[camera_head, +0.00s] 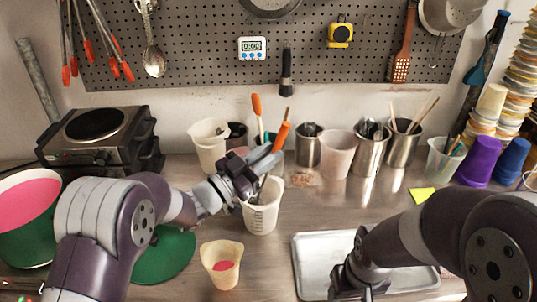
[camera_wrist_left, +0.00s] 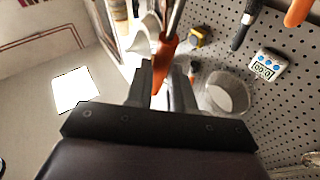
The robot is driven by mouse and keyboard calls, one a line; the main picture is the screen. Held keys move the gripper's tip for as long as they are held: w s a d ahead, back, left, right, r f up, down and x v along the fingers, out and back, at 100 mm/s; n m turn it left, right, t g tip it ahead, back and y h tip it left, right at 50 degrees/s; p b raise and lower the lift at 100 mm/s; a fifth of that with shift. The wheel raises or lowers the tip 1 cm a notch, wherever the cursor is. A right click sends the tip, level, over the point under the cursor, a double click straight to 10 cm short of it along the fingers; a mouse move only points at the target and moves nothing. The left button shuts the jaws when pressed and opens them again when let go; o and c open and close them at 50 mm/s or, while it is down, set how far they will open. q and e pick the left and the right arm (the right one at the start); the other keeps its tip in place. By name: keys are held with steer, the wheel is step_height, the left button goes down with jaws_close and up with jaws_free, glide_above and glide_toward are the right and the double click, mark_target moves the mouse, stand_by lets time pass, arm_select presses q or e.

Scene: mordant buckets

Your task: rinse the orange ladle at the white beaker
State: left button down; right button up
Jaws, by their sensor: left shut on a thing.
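The white beaker (camera_head: 261,219), with graduation marks, stands on the bench in front of the pegboard. My left gripper (camera_head: 270,160) is just above its rim and shut on the orange ladle (camera_head: 282,136). The ladle's orange handle sticks up past the fingers, and its lower end is hidden by the gripper and beaker. In the left wrist view, the orange handle (camera_wrist_left: 164,58) sits between the two fingers. I cannot tell whether the ladle touches the beaker. My right gripper (camera_head: 350,279) is low over the metal tray, its fingers mostly hidden.
A small cup (camera_head: 222,256) with pink content stands in front of the beaker. A white pitcher (camera_head: 208,149), metal cups and a pale cup (camera_head: 337,153) stand behind. A hotplate (camera_head: 95,125) and pink-filled pot (camera_head: 27,205) are left. The metal tray (camera_head: 305,270) is at the front right.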

arm_select(q)
steer(key=shift+w+d+f, duration=0.1)
steer(key=shift+w+d, duration=0.25)
steer(key=shift+d, duration=0.05)
arm_select(e)
steer(key=shift+f, duration=0.2)
arm_select(q)
steer(key=shift+w+d, duration=0.2)
steer(key=shift+w, duration=0.05)
step_height(320, 180, up, 12)
steer(key=p, duration=0.7)
steer(key=shift+f, duration=0.15)
arm_select(e)
step_height(320, 180, up, 7)
arm_select(q)
steer(key=shift+f, duration=0.15)
stand_by(1.8)
arm_select(e)
step_height(320, 180, down, 10)
steer(key=b, duration=1)
steer(key=shift+r, duration=0.15)
arm_select(q)
steer(key=f, duration=1.1)
steer(key=shift+s+a+f, duration=0.15)
steer(key=shift+s+a, duration=0.15)
steer(key=shift+a, duration=0.05)
